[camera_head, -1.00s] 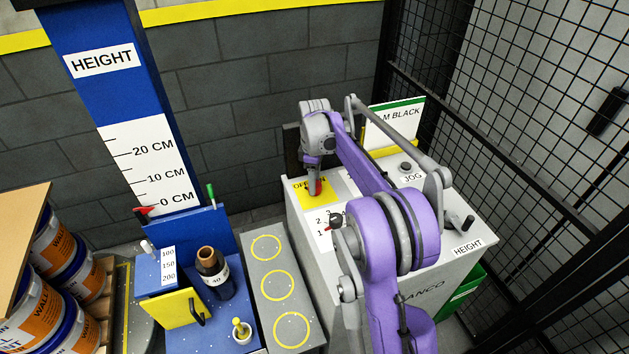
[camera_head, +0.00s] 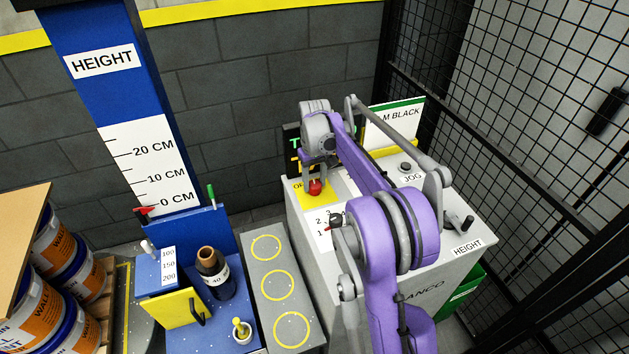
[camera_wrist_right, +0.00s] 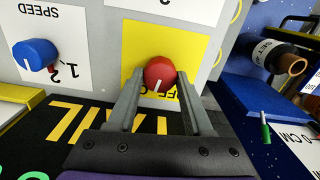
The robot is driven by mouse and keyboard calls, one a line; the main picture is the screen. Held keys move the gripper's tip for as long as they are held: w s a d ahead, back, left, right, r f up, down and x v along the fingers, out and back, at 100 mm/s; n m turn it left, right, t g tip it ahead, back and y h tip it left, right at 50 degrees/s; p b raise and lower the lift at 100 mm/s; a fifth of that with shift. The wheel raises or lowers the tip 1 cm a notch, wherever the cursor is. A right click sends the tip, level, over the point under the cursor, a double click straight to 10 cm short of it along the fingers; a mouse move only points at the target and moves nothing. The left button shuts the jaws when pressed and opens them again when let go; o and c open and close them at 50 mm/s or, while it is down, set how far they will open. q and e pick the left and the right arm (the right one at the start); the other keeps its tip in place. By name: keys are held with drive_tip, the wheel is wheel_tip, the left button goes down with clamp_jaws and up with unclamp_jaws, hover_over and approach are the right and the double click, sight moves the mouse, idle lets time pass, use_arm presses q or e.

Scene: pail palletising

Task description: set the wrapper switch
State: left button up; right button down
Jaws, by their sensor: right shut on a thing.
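The wrapper switch is a red round knob (camera_head: 315,188) on a yellow plate (camera_head: 318,200) on top of the grey wrapper cabinet (camera_head: 300,222). In the right wrist view the knob (camera_wrist_right: 160,73) sits between the two grey fingers of my right gripper (camera_wrist_right: 159,84), which is shut on it. A white pointer line on the knob faces the gripper side. The OFF lettering is partly hidden by the fingers and knob, so I cannot tell the exact setting. In the head view my right gripper (camera_head: 315,180) reaches down onto the knob. My left gripper is not in view.
A speed knob (camera_wrist_right: 36,53) stands beside the yellow plate. A dark display (camera_wrist_right: 105,120) with yellow and green lettering stands behind the switch. A jog button (camera_head: 405,167) and height lever (camera_head: 459,222) are at right. A black mesh fence (camera_head: 530,130) closes the right side.

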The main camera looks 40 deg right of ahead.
sight(314, 184)
drive_tip(key=m, duration=0.7)
idle(0.6)
drive_tip(key=shift+c, duration=1.5)
unclamp_jaws()
wheel_tip(314, 184, up, 11)
drive_tip(key=shift+p, duration=0.4)
